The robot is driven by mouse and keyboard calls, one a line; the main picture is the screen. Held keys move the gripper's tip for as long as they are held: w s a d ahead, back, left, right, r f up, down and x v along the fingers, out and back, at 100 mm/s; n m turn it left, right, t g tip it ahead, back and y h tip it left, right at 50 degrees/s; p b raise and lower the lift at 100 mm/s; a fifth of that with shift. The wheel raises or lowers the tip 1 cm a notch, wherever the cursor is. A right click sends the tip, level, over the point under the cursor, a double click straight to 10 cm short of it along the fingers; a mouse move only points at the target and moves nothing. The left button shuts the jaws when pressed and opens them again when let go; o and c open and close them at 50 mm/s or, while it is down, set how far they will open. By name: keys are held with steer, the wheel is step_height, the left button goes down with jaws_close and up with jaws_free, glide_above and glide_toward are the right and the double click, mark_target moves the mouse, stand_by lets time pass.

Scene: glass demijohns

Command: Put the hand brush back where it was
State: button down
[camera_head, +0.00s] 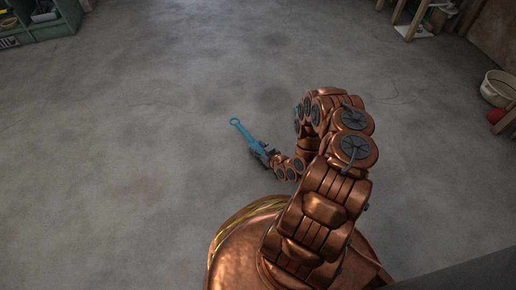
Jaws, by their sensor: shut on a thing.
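The hand brush (241,130) shows as a thin blue handle with a ring at its end. It points up and to the left from my gripper (260,150), which is shut on it. The rest of the brush is hidden or too small to make out at the gripper. The brush and gripper are over the grey concrete floor; I cannot tell how high above it.
A green shelf unit (60,27) with items stands at the top left. A wooden rack (411,20) is at the top right. A pale bucket (497,90) and a red round thing (495,116) are at the right edge. The middle floor is clear.

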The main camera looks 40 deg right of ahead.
steer(key=c, duration=0.6)
jaws_free()
